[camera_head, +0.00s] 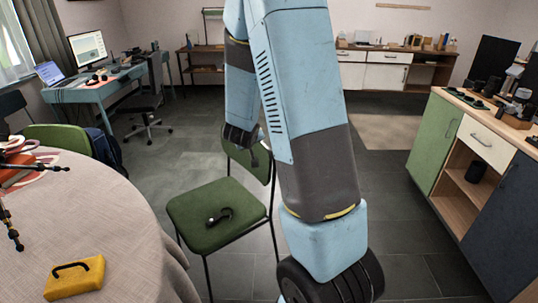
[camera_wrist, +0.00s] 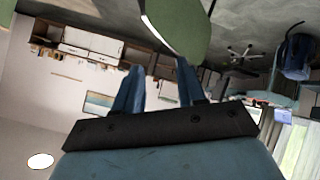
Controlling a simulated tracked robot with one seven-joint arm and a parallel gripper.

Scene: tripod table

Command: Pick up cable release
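A small black object with a curved cable (camera_head: 220,216), which looks like the cable release, lies on the seat of the green chair (camera_head: 190,206) in the head view. My gripper (camera_wrist: 159,66) shows in the wrist view with its two blue fingers apart and nothing between them. The wrist view looks across the room, and I cannot make out the cable release there. A green panel (camera_wrist: 180,28), likely part of a chair, is beyond the fingers. My arm stands in front of the chair's right side in the head view.
A round cloth-covered table (camera_head: 120,230) at left holds a yellow item with a black handle (camera_head: 75,278) and black jointed legs. A cabinet (camera_head: 432,142) with black items on top stands at right. Grey floor (camera_head: 410,235) is open between chair and cabinet.

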